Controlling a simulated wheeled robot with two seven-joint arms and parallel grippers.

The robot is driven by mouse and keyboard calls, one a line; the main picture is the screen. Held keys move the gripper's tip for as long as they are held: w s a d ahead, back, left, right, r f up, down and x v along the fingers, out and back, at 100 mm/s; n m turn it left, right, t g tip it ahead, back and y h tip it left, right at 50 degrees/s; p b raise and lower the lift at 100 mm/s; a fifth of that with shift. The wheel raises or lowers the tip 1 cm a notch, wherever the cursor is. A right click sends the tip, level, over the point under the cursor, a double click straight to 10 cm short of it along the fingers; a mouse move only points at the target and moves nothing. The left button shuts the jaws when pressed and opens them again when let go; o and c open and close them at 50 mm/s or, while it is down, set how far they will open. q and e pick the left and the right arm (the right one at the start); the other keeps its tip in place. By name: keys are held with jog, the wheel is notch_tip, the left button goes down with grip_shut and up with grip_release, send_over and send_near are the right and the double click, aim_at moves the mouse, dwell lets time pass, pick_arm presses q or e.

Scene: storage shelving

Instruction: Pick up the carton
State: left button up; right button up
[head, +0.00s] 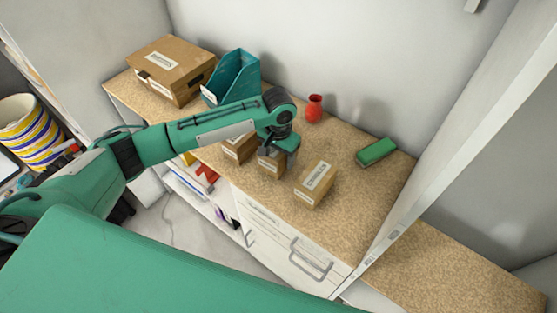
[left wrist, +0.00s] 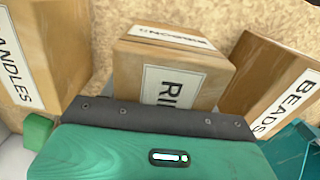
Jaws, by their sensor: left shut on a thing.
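Three brown cartons stand in a row on the speckled shelf top. The middle carton (head: 271,162), labelled "RIBBONS" in the left wrist view (left wrist: 200,62), is under my left gripper (head: 281,150). The gripper is shut on this carton, its jaws partly hiding it. The carton to the right (head: 316,185) appears as the "CANDLES" carton in the left wrist view (left wrist: 52,45). The carton to the left (head: 238,147) appears as the "BEADS" carton there (left wrist: 262,75). I cannot tell whether the middle carton is clear of the surface. My right gripper is out of view.
A larger cardboard box (head: 170,68) and a teal file holder (head: 234,78) stand at the back left. A red vase (head: 314,108) and a green block (head: 376,151) are behind the cartons. A white upright panel (head: 455,120) bounds the right side. White drawers (head: 290,250) are below.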

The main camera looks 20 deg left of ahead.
pick_arm(q)
notch_tip(320, 180, up, 18)
jog(key=b, duration=0.3)
jog(key=shift+f, duration=0.25)
